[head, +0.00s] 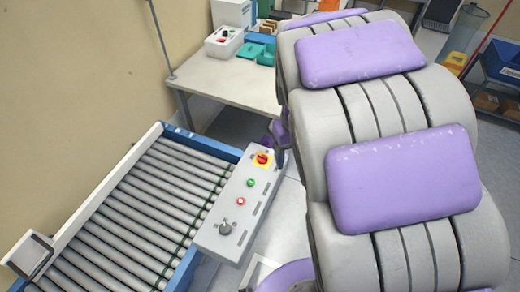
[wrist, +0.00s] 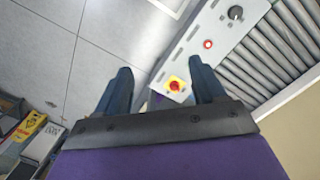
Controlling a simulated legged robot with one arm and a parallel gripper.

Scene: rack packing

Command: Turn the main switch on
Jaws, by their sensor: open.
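A grey control panel (head: 240,204) is fixed along the right side of the roller conveyor. At its far end is a red rotary switch on a yellow square plate (head: 263,159). It also shows in the wrist view (wrist: 174,86), where it appears between my two dark fingers. My gripper (wrist: 160,64) is open and empty, with visible space between its fingers and no visible contact with the switch. A green button (head: 250,183), a red button (head: 240,201) and a black knob (head: 225,228) follow along the panel. In the head view my arm hides the gripper.
The roller conveyor (head: 130,215) with blue sides lies at the left. A white table (head: 225,85) with boxes and bins stands behind the panel. A blue bin (head: 503,62) is at the far right. Grey floor shows right of the panel.

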